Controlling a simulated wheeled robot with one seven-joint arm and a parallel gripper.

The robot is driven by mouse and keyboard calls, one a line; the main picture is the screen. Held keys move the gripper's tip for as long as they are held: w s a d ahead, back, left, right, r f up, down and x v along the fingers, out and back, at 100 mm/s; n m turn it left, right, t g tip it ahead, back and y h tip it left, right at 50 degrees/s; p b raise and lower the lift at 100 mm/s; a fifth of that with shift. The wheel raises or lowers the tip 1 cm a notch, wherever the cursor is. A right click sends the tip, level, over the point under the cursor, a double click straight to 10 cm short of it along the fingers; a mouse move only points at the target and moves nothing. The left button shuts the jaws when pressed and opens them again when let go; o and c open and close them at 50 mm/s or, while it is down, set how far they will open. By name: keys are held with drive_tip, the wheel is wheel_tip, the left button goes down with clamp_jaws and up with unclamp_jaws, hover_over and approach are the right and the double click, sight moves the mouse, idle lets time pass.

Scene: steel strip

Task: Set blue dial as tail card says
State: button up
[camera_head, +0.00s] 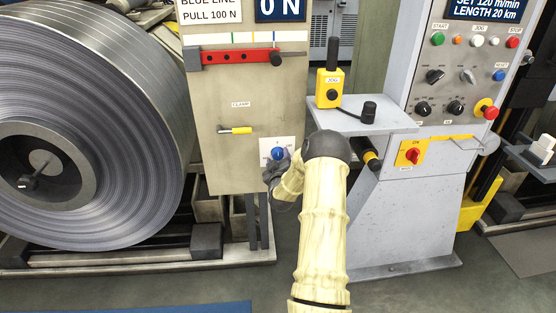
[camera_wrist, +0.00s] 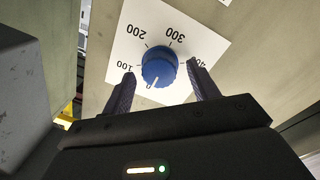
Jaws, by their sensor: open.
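The blue dial (camera_wrist: 158,68) sits on a white plate (camera_wrist: 122,48) marked 100, 200, 300 and 400. In the head view the dial (camera_head: 278,153) is low on the beige panel (camera_head: 225,165). My gripper (camera_wrist: 161,74) is open, with one finger on each side of the dial; I cannot tell whether they touch it. In the head view my gripper (camera_head: 275,168) partly covers the plate. A card (camera_head: 210,12) reads "BLUE LINE PULL 100 N", its top cut off. The display (camera_head: 280,8) reads 0 N.
A yellow CLAMP handle (camera_head: 240,130) and a red bar (camera_head: 240,56) are above the dial on the panel. A large steel coil (camera_head: 110,120) stands left. A grey console (camera_head: 405,200) with buttons, a red switch (camera_head: 412,155) and a yellow jog box (camera_head: 329,88) stands right.

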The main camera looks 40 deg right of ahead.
drive_tip(key=c, duration=1)
drive_tip(key=shift+m, duration=0.5)
drive_tip(key=m, duration=0.5)
drive_tip(key=shift+r+y+b, duration=0.1)
drive_tip(key=shift+y+b, duration=0.2)
drive_tip(key=shift+b, duration=0.05)
drive_tip(key=m, duration=0.5)
drive_tip(key=shift+s+d+m+b, duration=0.1)
drive_tip(key=shift+d+m+b, duration=0.05)
drive_tip(key=shift+m+b, duration=0.2)
drive_tip(key=o, duration=1)
